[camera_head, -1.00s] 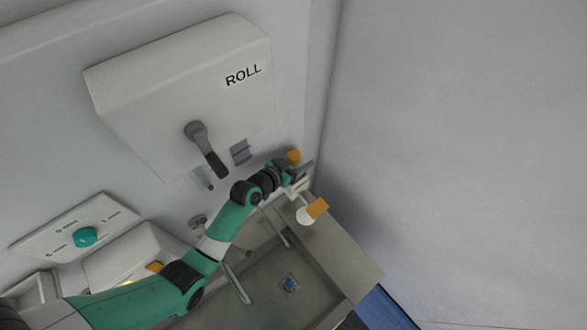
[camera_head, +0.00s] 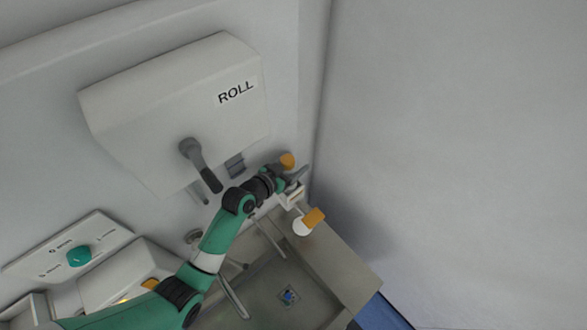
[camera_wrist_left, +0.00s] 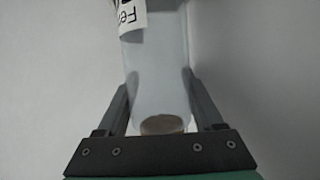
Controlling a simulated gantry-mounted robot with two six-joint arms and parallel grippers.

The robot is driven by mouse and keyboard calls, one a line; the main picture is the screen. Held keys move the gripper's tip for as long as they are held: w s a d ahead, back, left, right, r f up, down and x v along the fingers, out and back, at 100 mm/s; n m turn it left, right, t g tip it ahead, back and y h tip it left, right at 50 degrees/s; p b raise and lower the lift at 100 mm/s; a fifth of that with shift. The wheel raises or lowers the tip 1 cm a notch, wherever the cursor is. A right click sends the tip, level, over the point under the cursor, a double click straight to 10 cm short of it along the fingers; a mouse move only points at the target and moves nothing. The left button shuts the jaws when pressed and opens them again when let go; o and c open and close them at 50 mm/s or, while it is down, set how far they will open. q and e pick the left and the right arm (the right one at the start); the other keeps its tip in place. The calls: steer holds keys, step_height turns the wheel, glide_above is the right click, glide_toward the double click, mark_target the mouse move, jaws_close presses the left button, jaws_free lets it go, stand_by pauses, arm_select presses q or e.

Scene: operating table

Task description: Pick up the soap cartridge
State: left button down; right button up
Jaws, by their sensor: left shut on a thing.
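The soap cartridge shows in the left wrist view as a pale, see-through bottle (camera_wrist_left: 157,75) with a white printed label at its upper left. The fingers of my left gripper (camera_wrist_left: 160,105) lie along both sides of it and are shut on it. In the head view my left gripper (camera_head: 297,180) is at the sink's far corner, by the wall, and the cartridge is mostly hidden there by the gripper. My right gripper is not in view.
A white bottle with an orange top (camera_head: 313,217) stands on the sink rim, close to my left gripper. Another orange piece (camera_head: 287,161) is just behind the gripper. The steel sink (camera_head: 265,285) lies below my arm. A roll dispenser (camera_head: 175,105) hangs on the wall.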

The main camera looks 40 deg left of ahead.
arm_select(q)
steer(key=s+f+v, duration=0.1)
steer(key=f+v, duration=0.2)
steer(key=v, duration=1.5)
steer(key=shift+s+b, duration=0.2)
steer(key=shift+b, duration=0.2)
steer(key=shift+f, duration=0.1)
